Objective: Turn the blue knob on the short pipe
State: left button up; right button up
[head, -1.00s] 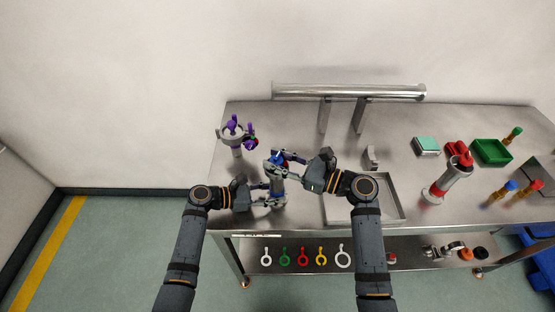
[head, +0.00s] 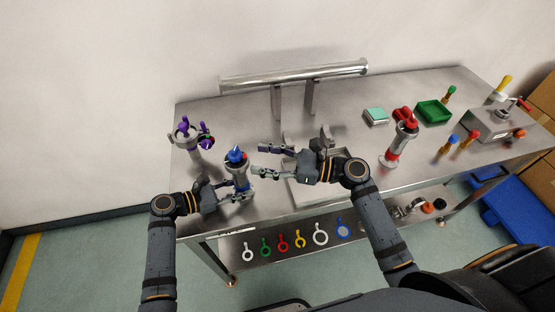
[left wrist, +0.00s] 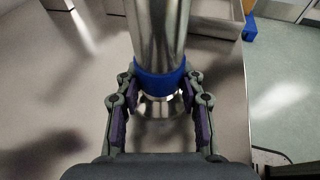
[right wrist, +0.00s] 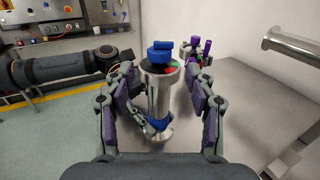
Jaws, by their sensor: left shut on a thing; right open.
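The short metal pipe (head: 238,176) stands upright at the table's front left, with the blue knob (head: 236,155) on top. In the right wrist view the blue knob (right wrist: 160,52) sits above a dark collar with red and green marks. My left gripper (head: 236,193) is shut on the pipe low down; in the left wrist view its fingers flank the blue band (left wrist: 160,82). My right gripper (head: 259,160) is open, right of the knob. In the right wrist view its fingers are spread to either side of the pipe, apart from the knob.
A purple-handled fitting (head: 188,140) stands behind the pipe at left. A tray (head: 310,198) lies under my right arm. A raised horizontal metal tube (head: 295,76) runs along the back.

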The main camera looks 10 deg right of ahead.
jog(key=shift+v, duration=2.25)
pick_arm(q)
jog(key=o, duration=0.9)
jog(key=shift+o, duration=0.2)
